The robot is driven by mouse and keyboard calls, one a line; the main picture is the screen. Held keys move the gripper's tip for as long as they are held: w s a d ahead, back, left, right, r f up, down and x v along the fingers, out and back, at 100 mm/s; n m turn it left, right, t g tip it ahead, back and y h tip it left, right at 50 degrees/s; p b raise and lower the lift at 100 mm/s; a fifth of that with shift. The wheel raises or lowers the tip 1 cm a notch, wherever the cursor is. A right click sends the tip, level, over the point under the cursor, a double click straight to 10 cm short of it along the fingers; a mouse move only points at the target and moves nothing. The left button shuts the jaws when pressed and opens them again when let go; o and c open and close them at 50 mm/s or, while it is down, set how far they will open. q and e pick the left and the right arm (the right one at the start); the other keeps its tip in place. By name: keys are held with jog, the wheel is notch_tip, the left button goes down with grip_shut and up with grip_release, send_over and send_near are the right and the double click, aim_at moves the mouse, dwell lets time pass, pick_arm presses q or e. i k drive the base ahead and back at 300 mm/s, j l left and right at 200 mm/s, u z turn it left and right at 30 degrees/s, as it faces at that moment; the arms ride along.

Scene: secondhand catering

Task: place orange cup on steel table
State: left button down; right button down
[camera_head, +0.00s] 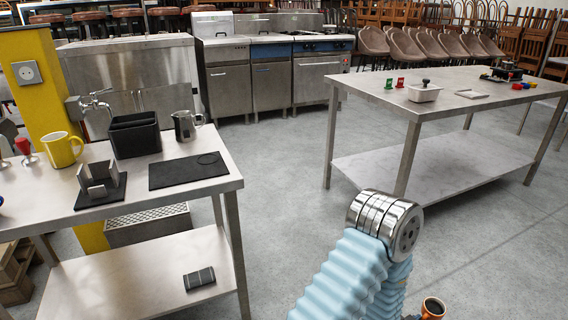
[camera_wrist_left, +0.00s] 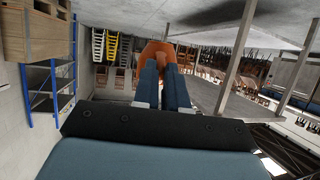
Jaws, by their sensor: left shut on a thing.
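The orange cup (camera_head: 433,308) shows at the bottom edge of the head view, with dark contents inside its rim. In the left wrist view the orange cup (camera_wrist_left: 157,47) sits at the tips of my left gripper (camera_wrist_left: 162,68), whose two fingers are shut on it. The fingers and the gripper's body hide part of the cup. A steel table (camera_head: 440,105) stands at the right of the head view, clear of the cup. Another metal-topped table (camera_head: 215,178) stands at the left. My right gripper is not in view.
The right table bears a white container (camera_head: 423,92), small green and red items and a pale flat piece; its near top is bare. The left table holds a yellow mug (camera_head: 62,149), a black box (camera_head: 134,134) and a steel jug (camera_head: 187,125). Open floor lies between them.

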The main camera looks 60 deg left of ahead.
aim_at(72, 183)
jog(key=u, duration=1.8)
